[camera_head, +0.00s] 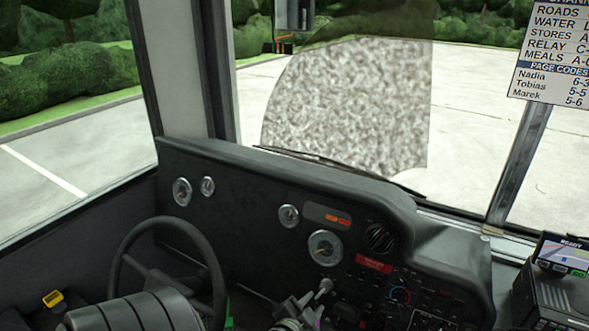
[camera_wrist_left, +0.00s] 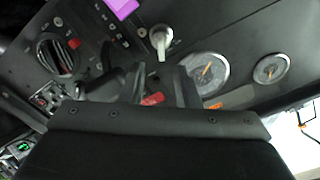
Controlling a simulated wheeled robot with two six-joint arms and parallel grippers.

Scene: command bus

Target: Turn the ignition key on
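The ignition key (camera_wrist_left: 160,38) is a pale grey, knob-like piece standing out from the dark dashboard panel, at the top middle of the left wrist view. In the head view it appears as a small light piece (camera_head: 325,287) low in the middle. My left gripper (camera_wrist_left: 160,82) points at the panel. Its two dark fingers are apart with nothing seen between them, and the key lies just beyond the gap. In the head view the left gripper (camera_head: 298,304) is partly cut off at the bottom, beside the key. My right gripper is not in view.
The steering wheel (camera_head: 172,268) stands to the left. Gauges (camera_head: 325,248), a red label (camera_head: 374,264) and a panel of knobs and switches (camera_head: 400,293) surround the key area. A purple item (camera_wrist_left: 122,8) is near the key. A device with a screen (camera_head: 563,256) stands far right.

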